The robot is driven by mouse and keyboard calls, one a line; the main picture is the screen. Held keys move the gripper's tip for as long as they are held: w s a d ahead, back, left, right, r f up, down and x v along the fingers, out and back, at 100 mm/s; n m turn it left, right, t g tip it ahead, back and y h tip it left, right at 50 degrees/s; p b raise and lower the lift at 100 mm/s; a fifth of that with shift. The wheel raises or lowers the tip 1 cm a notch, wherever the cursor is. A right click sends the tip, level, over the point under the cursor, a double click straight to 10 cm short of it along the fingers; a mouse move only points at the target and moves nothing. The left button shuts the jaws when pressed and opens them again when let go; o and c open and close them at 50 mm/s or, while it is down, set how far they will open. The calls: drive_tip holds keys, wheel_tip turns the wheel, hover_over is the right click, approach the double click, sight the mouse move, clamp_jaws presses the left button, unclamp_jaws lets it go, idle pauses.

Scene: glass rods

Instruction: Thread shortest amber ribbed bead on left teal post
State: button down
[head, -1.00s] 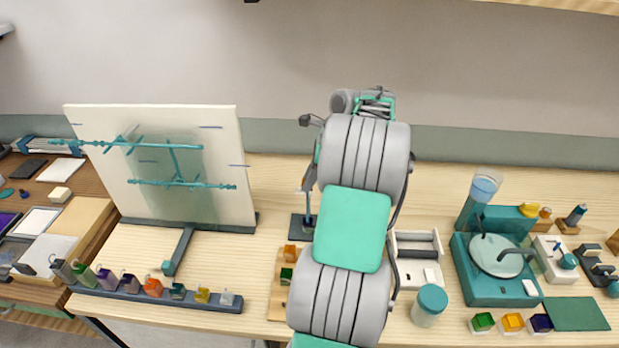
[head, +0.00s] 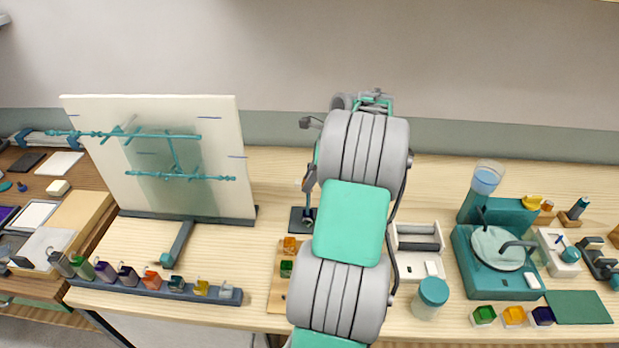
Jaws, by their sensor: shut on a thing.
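My grey and green arm fills the middle of the head view and hides most of my gripper. A dark edge of my gripper (head: 311,176) shows at the arm's left side, shut, with a small amber-brown patch beside it that looks like the amber bead (head: 304,184). Its ribs and length cannot be made out. Below it a thin teal post (head: 308,212) stands on a dark base (head: 298,226). The bead looks close above the post, but I cannot tell whether they touch. Any other post is hidden behind the arm.
A white panel with teal branching rods (head: 170,176) stands left. In front lies a dark rail (head: 150,291) with several coloured pieces. A wooden block (head: 278,285) with orange and green cubes, a grey-white tray (head: 418,240), a teal-lidded jar (head: 431,295) and a teal turntable (head: 497,262) surround the arm.

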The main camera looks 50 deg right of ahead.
drive_tip(key=shift+f+b, duration=0.85)
drive_tip(key=shift+f, duration=1.7)
drive_tip(key=c, duration=1)
unclamp_jaws()
